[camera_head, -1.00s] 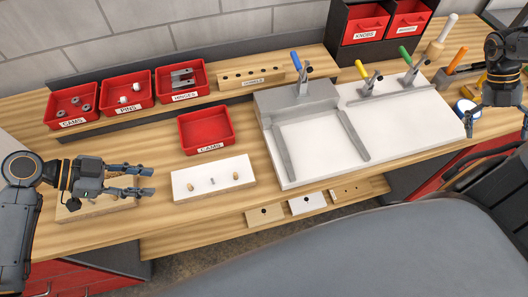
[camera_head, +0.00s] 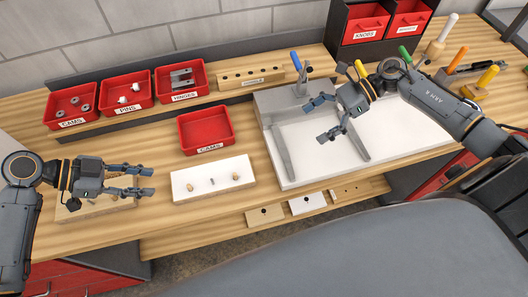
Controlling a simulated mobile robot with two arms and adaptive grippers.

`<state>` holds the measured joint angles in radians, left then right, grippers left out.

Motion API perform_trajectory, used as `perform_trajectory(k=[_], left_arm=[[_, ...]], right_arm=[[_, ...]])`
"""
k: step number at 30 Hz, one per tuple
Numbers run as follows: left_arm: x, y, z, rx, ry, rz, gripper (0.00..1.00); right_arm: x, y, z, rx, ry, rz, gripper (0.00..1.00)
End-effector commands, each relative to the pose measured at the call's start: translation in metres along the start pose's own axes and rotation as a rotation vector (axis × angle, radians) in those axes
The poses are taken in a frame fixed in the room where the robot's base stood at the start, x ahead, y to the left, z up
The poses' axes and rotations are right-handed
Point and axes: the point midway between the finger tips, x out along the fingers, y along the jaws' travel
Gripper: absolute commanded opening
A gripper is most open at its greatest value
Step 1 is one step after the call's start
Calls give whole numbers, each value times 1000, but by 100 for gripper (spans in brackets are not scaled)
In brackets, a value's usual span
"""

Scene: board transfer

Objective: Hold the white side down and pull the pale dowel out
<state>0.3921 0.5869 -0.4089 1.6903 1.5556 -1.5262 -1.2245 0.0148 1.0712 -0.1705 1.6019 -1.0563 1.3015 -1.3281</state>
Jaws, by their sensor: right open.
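The white side (camera_head: 220,188) lies flat on the bench, left of the middle. Two small wood-coloured dowels stand in it, a left dowel (camera_head: 190,186) and a right dowel (camera_head: 236,177). A grey metal pin (camera_head: 212,181) stands between them. I cannot tell which dowel is the paler. My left gripper (camera_head: 147,181) is open, its fingers pointing right, a short way left of the white side and touching nothing I can see. My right gripper (camera_head: 322,121) is open and empty, above the grey-and-white fixture, right of the white side, its fingers pointing left.
A wooden board (camera_head: 95,211) lies under my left gripper. An empty red bin (camera_head: 205,129) stands just behind the white side. The fixture (camera_head: 300,172) with upright clamps fills the bench to the right. Red bins of pins (camera_head: 127,91) and hinges (camera_head: 180,80) line the back.

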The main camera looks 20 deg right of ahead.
Motion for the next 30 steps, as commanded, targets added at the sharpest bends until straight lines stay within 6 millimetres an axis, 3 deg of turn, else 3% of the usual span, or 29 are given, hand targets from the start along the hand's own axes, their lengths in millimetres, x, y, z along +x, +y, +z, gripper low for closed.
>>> perform_trajectory(k=[1, 3, 6, 9, 20, 30], left_arm=[[0, 0, 0, 0, 0, 0, 38], [0, 0, 0, 0, 0, 0, 38], [0, 0, 0, 0, 0, 0, 38], [0, 0, 0, 0, 0, 0, 38], [0, 0, 0, 0, 0, 0, 38], [0, 0, 0, 0, 0, 0, 38]], right_arm=[[30, 4, 2, -34, -37, 6, 100], [64, 9, 5, -81, -74, 4, 100], [102, 16, 13, -135, -118, 1, 100], [127, 22, 20, -175, -148, -4, 100], [171, 27, 31, -205, -173, -7, 100], [236, 28, 42, -202, -173, -7, 100]])
